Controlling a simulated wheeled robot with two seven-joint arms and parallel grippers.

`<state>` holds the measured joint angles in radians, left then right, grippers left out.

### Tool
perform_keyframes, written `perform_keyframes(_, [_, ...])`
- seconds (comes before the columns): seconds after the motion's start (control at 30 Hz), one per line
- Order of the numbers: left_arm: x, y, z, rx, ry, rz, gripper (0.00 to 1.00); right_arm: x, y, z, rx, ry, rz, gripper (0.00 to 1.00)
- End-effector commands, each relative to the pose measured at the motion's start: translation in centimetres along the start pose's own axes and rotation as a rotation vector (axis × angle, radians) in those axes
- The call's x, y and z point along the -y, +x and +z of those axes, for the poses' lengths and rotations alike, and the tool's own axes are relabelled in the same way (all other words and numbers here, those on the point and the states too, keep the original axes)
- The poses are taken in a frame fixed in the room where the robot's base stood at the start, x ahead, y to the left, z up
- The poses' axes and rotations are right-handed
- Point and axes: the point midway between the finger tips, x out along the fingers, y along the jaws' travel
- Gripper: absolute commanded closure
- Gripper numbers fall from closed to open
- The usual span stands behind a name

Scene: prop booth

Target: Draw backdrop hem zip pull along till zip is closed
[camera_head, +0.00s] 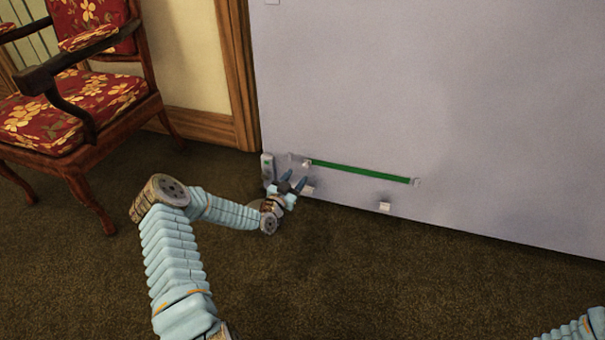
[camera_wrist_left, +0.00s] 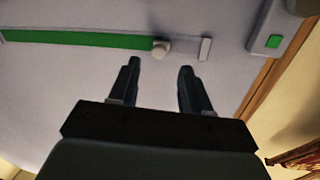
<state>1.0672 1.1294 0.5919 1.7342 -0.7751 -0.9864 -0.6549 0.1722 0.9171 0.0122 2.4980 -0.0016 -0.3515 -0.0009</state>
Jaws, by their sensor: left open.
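The backdrop (camera_head: 450,110) is a large pale grey upright panel. Along its lower part runs the green zip strip (camera_head: 360,172), which also shows in the left wrist view (camera_wrist_left: 85,39). The small whitish zip pull (camera_head: 307,163) sits at the strip's left end in the head view; in the left wrist view the pull (camera_wrist_left: 161,48) is a pale knob at the green's right end. My left gripper (camera_head: 293,180) is open and empty, just below the pull. In the left wrist view its fingertips (camera_wrist_left: 160,66) point towards the pull, apart from it. My right gripper is out of view.
Pale end tabs (camera_head: 290,158) (camera_head: 416,182) flank the strip. Small white blocks (camera_head: 308,190) (camera_head: 384,206) sit below it. A grey device with a green patch (camera_head: 267,168) is left of the gripper. A red floral chair (camera_head: 75,110) stands left; carpet at front is clear.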

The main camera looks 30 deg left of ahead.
Motion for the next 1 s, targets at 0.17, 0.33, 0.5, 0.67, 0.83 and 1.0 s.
perform_keyframes(0.17, [-0.1, 3.3, 0.2, -0.001, -0.001, 0.0, 0.52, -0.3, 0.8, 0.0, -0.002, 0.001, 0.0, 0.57])
perform_keyframes(0.33, [0.0, 4.7, 0.1, 0.001, -0.001, 0.0, 0.52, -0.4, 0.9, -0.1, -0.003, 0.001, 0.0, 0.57])
perform_keyframes(0.5, [-0.1, 5.0, 0.0, 0.001, -0.001, 0.001, 0.52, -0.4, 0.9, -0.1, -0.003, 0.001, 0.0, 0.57])
perform_keyframes(0.67, [-0.1, 5.0, 0.0, 0.002, -0.001, 0.001, 0.55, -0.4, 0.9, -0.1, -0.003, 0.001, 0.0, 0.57])
perform_keyframes(0.83, [-0.1, 5.0, 0.0, 0.002, -0.001, 0.001, 0.81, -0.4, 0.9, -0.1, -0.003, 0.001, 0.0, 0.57])
perform_keyframes(1.0, [-0.1, 5.0, 0.1, 0.002, -0.001, 0.002, 1.0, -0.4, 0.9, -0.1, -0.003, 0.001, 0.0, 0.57])
